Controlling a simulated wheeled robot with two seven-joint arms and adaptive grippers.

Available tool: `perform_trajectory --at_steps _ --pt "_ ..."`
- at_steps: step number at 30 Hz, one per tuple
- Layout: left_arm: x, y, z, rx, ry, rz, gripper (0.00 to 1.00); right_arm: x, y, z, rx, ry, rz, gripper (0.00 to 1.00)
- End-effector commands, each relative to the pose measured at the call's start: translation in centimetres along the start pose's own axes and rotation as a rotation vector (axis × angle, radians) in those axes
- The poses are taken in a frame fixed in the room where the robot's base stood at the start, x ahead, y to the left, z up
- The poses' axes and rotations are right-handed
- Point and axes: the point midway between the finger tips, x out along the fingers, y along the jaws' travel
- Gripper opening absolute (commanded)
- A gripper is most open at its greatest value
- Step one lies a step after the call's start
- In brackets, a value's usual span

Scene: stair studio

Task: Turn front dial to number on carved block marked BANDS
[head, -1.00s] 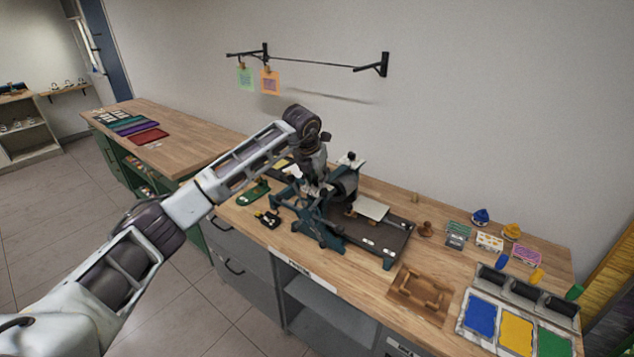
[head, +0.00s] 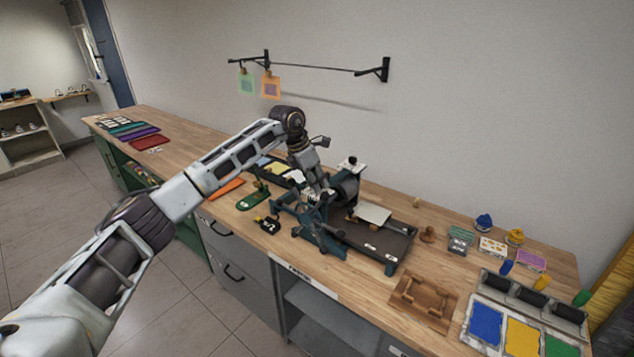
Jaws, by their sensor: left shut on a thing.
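A dark teal press (head: 318,236) with a black roller and a long dark bed (head: 385,237) stands on the wooden bench. My left gripper (head: 318,192) is at the press's left end, pointing down and tilted. It is shut on a small part there, and its fingers and the arm hide which part. I cannot make out a dial or its numbers. Small carved blocks lie at the back right: a green-grey one (head: 460,240), a white one with coloured marks (head: 492,246) and a purple one (head: 531,260). Their lettering is too small to read. My right gripper is out of view.
A wooden frame (head: 423,298) lies right of the press. An ink tray (head: 468,312) with blue, yellow and green fields stands at far right. A green tool (head: 253,199) and a small black-yellow item (head: 268,225) lie left. Cards hang from a wall rail (head: 318,64).

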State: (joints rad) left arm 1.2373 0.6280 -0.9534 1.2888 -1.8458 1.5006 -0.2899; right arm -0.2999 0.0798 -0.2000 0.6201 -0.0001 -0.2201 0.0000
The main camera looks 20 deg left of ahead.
Motion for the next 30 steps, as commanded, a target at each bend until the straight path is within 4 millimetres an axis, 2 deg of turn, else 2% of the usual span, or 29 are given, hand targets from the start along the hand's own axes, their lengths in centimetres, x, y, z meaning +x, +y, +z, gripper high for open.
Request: perform_trajectory --at_steps 18,30 --pt "-0.26 0.32 0.21 0.344 -0.003 -0.139 0.02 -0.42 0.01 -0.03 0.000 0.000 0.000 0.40" --pt "-0.18 0.35 0.16 0.445 -0.002 -0.180 0.02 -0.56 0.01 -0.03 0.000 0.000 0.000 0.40"
